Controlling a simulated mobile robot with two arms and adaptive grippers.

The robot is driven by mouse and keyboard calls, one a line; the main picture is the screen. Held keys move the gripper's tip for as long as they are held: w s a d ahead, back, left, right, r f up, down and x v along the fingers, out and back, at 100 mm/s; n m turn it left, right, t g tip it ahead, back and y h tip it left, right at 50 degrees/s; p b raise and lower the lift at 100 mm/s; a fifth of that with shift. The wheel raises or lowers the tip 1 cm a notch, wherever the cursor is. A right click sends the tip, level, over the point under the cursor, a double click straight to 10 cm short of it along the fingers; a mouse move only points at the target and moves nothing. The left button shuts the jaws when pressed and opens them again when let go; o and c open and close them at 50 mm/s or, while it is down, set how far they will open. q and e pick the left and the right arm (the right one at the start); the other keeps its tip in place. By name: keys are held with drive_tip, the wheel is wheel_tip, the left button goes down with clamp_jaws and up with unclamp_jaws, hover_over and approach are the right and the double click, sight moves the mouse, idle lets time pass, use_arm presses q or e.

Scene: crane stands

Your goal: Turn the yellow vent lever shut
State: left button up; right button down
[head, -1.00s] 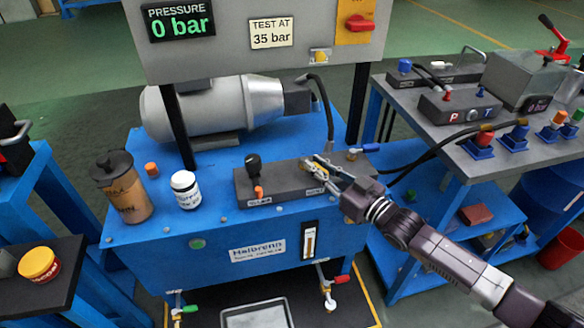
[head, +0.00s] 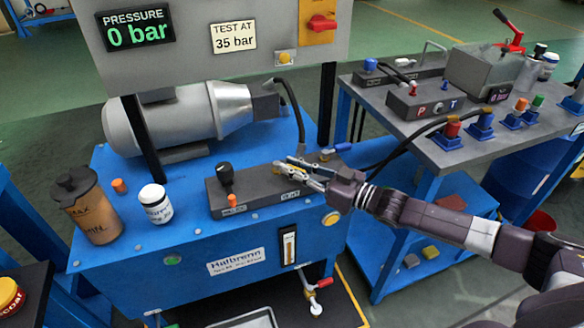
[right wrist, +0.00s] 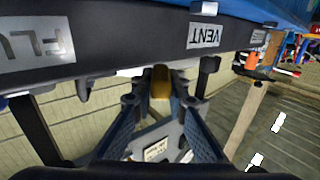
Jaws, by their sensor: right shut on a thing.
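The yellow vent lever (right wrist: 160,84) shows in the right wrist view between the two fingers, below the VENT label (right wrist: 207,36). My right gripper (head: 292,170) is at the right end of the dark valve block (head: 243,193) on the blue power unit. Its fingers (right wrist: 160,100) are shut on the lever. In the head view the fingers mostly cover the lever, so its exact angle cannot be told. My left gripper is in neither view.
A black-knobbed lever (head: 225,175) and an orange knob (head: 233,201) are on the block's left part. A white bottle (head: 155,204) and brown canister (head: 90,208) stand to the left. The display (head: 135,27) reads 0 bar. Hoses run at the right.

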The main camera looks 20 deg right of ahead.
drive_tip(key=c, duration=1.9)
unclamp_jaws()
drive_tip(key=shift+v, duration=5.95)
drive_tip(key=shift+c, duration=0.6)
